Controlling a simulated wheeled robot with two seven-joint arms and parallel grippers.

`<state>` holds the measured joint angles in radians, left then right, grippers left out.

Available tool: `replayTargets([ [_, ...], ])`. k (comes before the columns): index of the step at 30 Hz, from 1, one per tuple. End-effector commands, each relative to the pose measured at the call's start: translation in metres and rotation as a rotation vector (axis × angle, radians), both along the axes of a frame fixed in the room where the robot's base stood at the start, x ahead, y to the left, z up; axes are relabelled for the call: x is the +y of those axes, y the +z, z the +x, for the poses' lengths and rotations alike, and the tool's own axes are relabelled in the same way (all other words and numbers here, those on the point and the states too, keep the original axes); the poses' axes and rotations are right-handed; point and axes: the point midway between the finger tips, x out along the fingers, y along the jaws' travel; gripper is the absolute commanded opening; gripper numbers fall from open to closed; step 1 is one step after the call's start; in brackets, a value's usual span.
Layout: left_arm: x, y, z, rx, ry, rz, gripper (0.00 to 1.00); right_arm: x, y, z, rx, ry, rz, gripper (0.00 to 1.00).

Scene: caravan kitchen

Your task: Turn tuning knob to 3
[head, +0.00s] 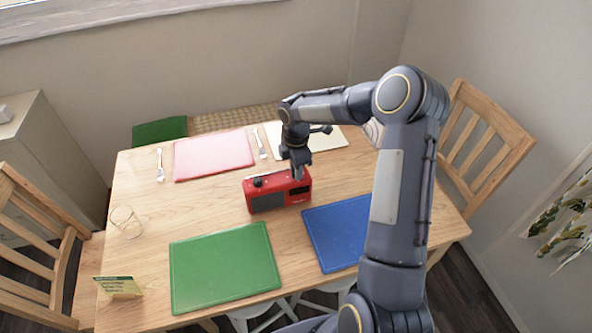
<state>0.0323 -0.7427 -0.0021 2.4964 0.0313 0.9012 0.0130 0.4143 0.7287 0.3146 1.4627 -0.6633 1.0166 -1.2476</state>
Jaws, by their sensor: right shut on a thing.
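A red radio (279,200) with a dark front panel stands on the table, its face toward me. A small black knob (258,182) shows on the left part of its top. My right gripper (298,173) reaches down from above to the right part of the radio's top. Its fingers are shut on the tuning knob there, which they hide. The knob's markings and setting are too small to read. My left gripper is not in view.
The wooden table (140,215) holds a green mat (225,268), a blue mat (338,232), a pink mat (213,155), a glass (126,222), cutlery and a small sign (118,286). Wooden chairs stand left and right. Bare table lies left of the radio.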

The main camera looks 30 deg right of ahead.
Motion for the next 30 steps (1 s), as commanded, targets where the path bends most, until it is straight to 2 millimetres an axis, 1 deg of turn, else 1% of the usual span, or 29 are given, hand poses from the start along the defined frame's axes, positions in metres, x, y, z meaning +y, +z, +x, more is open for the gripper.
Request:
replayTargets([
  [1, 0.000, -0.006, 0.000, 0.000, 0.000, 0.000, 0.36, 0.000, -0.002, 0.001, -0.004, -0.044, -0.003, 0.03],
  [9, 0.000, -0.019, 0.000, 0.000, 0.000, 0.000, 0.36, 0.000, -0.001, 0.001, -0.004, -0.301, -0.003, 0.03],
  [30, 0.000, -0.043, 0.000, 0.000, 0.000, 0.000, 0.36, 0.000, 0.000, 0.001, -0.003, -0.967, -0.001, 0.03],
])
